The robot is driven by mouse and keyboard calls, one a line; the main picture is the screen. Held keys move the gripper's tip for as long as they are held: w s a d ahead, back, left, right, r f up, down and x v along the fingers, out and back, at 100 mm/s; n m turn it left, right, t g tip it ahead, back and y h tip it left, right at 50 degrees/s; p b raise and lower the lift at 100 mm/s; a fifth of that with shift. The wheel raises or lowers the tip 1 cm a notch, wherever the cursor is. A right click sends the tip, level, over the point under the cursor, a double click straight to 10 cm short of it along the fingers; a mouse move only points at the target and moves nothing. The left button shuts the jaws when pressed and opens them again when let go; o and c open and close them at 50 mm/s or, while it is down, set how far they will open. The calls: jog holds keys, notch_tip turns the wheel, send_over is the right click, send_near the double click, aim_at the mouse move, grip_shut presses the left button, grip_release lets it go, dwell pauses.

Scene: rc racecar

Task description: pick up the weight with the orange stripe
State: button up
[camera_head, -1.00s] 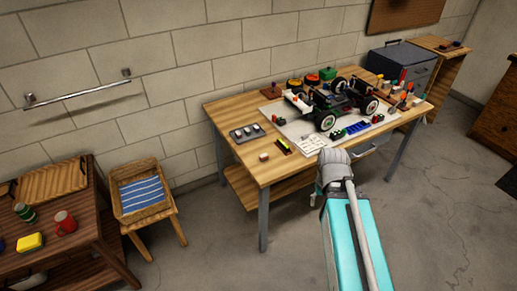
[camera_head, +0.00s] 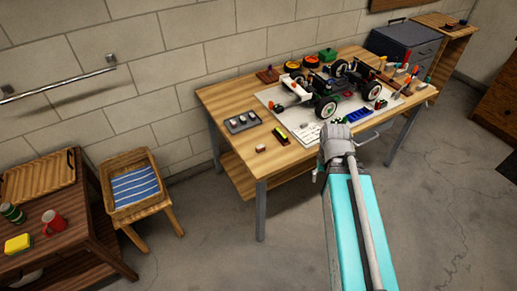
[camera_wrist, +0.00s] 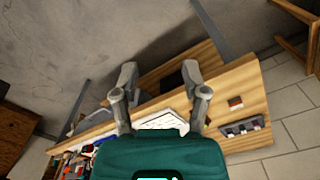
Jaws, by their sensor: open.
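A small pale block (camera_head: 261,149) with a dark or reddish side lies near the front left of the wooden workbench (camera_head: 225,97). In the wrist view a small block (camera_wrist: 235,103) shows a red-orange band. A grey tray (camera_head: 230,130) with several silver pieces lies behind the block. It also shows in the wrist view (camera_wrist: 228,131). I cannot tell for sure which piece is the weight with the orange stripe. My gripper (camera_wrist: 160,75) is open, its fingers spread and nothing between them. In the wrist view it is left of the block and apart from it.
An RC car (camera_head: 325,104) stands on a white mat (camera_head: 304,137) among tools and small parts. A yellow-black item (camera_head: 281,137) lies near the mat's left edge. Floor in front is clear.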

jog(key=shift+o, duration=0.6)
jog(key=w+a+f+n+h+b, duration=0.4)
jog(key=w+f+n+b, duration=0.2)
jog(key=w+n+b, duration=0.1)
jog(key=w+a+f+n+t+h+b, duration=0.1)
jog(key=w+a+n+h+b, duration=0.1)
jog(key=a, duration=0.4)
jog(key=w+a+f+n+t+h+b, duration=0.1)
jog(key=w+a+f+n+t+b, duration=0.1)
jog(key=w+a+n+b, duration=0.3)
jog(key=w+a+f+n+t+h+b, duration=0.1)
jog(key=w+a+n+h+b, duration=0.1)
jog(key=a, duration=0.5)
jog(key=shift+w+a+f+n+t+h+b, duration=0.15)
jog(key=shift+w+n+b, duration=0.35)
jog(key=shift+n, duration=0.45)
jog(key=shift+w+a+n+t+h+b, duration=0.15)
jog(key=shift+w+n+b, duration=0.35)
jog(key=shift+n, duration=0.45)
jog(key=w+a+n+t+h+b, duration=0.1)
jog(key=a+n+t+b, duration=0.2)
jog(key=a, duration=0.7)
jog(key=shift+w+r+n+h, duration=0.15)
jog(key=shift+r+n+h, duration=0.15)
jog(key=shift+n, duration=0.7)
jog(key=shift+d+f, duration=0.1)
jog(key=shift+d, duration=0.05)
